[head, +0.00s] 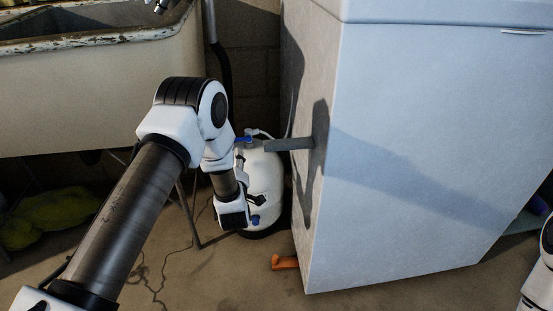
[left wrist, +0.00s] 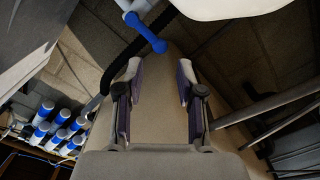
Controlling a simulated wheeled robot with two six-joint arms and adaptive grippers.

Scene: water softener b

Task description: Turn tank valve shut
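The white tank (head: 265,178) stands on the floor between the sink and the large white cabinet. A blue valve handle (head: 243,139) shows at its top, partly behind my left arm. In the left wrist view, the blue handle (left wrist: 147,35) lies beyond the fingertips, slightly left of centre, and part of a rounded white body, likely the tank (left wrist: 225,8), shows at the top. My right gripper is out of view.
A worn sink (head: 100,90) fills the upper left. An orange object (head: 285,262) lies at the cabinet's foot. Several blue-and-white cylinders (left wrist: 62,128) show in the wrist view.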

